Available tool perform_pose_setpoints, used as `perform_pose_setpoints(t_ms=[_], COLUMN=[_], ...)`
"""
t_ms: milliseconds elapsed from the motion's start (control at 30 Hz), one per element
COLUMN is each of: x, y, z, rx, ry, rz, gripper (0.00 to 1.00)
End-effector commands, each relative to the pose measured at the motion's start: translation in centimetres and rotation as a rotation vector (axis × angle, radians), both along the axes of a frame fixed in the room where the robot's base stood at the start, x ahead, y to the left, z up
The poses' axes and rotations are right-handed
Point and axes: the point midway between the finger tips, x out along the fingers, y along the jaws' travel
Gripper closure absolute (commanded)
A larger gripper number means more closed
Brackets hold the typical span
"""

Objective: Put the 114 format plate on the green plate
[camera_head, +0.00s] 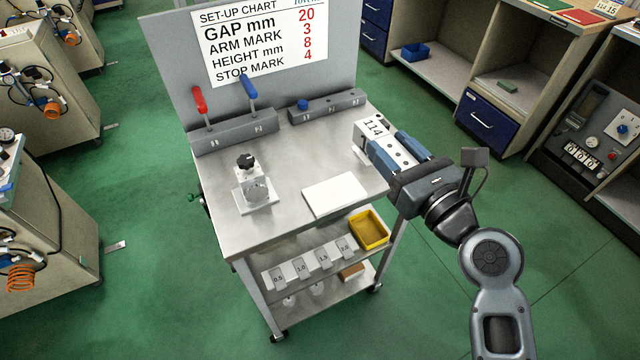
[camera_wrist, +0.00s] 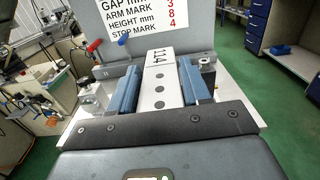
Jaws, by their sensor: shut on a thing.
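My gripper (camera_head: 398,152) is at the right side of the steel cart, its two blue fingers shut on the 114 format plate. The plate (camera_head: 373,128) is a pale block with "114" at its far end and dark holes along its top. In the wrist view the plate (camera_wrist: 160,72) lies lengthwise between the fingers (camera_wrist: 160,88). Whether it touches the cart top is hard to tell. The green plate (camera_head: 552,4) lies flat on the counter at the far top right, partly cut by the frame edge, away from my gripper.
The cart top (camera_head: 300,170) bears a black-knobbed fixture (camera_head: 255,190), a white pad (camera_head: 335,195) and lever rails (camera_head: 235,133). A red plate (camera_head: 582,17) lies beside the green one, near a block that seems marked 115 (camera_head: 606,8). Green floor separates cart and counter.

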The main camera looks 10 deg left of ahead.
Motion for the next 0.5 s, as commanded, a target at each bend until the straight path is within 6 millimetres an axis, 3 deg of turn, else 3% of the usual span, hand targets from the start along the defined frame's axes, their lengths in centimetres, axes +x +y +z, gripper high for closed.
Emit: perform_pose_setpoints(t_ms=[167, 500], x=[0.7, 3.9], y=[1.5, 7.6], z=[-1.1, -5.3], rx=[0.001, 0.003], ry=[0.000, -0.001], rz=[-0.001, -0.002], gripper=[1.00, 1.00])
